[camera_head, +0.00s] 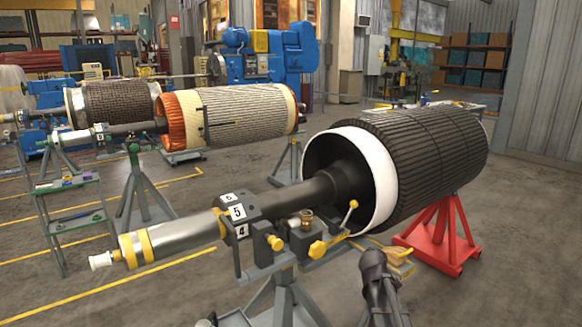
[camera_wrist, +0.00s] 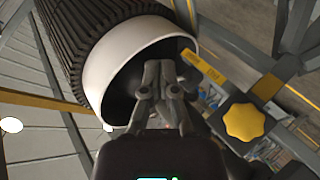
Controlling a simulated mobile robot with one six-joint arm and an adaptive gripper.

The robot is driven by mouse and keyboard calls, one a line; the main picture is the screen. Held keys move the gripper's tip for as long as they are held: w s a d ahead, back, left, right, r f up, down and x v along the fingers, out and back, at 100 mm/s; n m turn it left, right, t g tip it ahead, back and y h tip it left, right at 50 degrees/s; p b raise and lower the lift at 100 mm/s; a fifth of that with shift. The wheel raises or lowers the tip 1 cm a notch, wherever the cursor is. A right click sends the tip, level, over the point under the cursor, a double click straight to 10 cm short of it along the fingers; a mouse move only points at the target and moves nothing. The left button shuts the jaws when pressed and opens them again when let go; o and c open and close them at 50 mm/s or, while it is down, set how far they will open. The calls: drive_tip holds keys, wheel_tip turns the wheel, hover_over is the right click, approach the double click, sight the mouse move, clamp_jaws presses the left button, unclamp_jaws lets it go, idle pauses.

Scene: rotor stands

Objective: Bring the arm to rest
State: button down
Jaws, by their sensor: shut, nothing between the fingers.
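My gripper (camera_wrist: 159,70) is shut and empty in the wrist view, its fingertips together in front of the nearest rotor's white end ring (camera_wrist: 133,50). I cannot tell whether they touch it. In the head view, a dark part of my arm (camera_head: 380,290) rises from the bottom edge, below the nearest rotor (camera_head: 430,150). That rotor has a black ribbed body and a long shaft (camera_head: 165,238) lying across stands.
A yellow knob (camera_wrist: 244,121) on the stand is close to the right of my gripper. A red stand (camera_head: 440,235) bears the rotor's far end. Two more rotors (camera_head: 228,115) (camera_head: 112,100) lie behind. Open concrete floor (camera_head: 520,270) lies at the right.

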drive_tip(key=s+a+f+m+g+y+p, duration=0.1)
drive_tip(key=s+a+m+g, duration=0.1)
drive_tip(key=s, duration=0.7)
drive_tip(key=s+a+f+m+g+y+p, duration=0.1)
drive_tip(key=s+a+m+g+y+p, duration=0.1)
drive_tip(key=s+a+g, duration=0.3)
drive_tip(key=s+a+f+m+g+y+p, duration=0.2)
drive_tip(key=s+a+g, duration=0.2)
drive_tip(key=s, duration=1)
drive_tip(key=shift+a, duration=0.7)
